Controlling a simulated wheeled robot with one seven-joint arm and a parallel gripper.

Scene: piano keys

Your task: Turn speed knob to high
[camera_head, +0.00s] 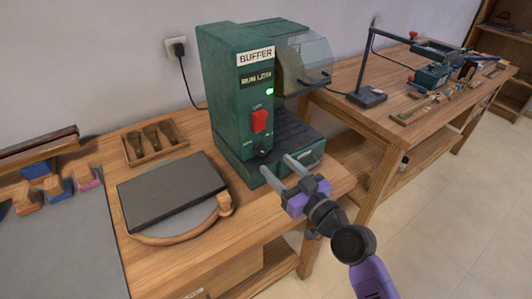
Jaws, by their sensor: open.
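The green buffer machine (228,85) stands on the wooden bench, with a "BUFFER" label near its top. A green light glows on its front, above a red switch (260,120). A small dark knob (263,152) sits low on the front, with tiny markings around it too small to read. My gripper (280,171) is in front of the machine's lower front. Its two grey fingers are apart and point toward the machine, just below and right of the knob. Nothing shows between them. I cannot tell whether a finger touches the machine.
A clear guard (306,62) covers the machine's right side. A dark slab (172,190) on a round board and a wooden tray of tools (152,142) lie to the left. A second bench (345,75) with a lamp stands to the right. Open floor lies at lower right.

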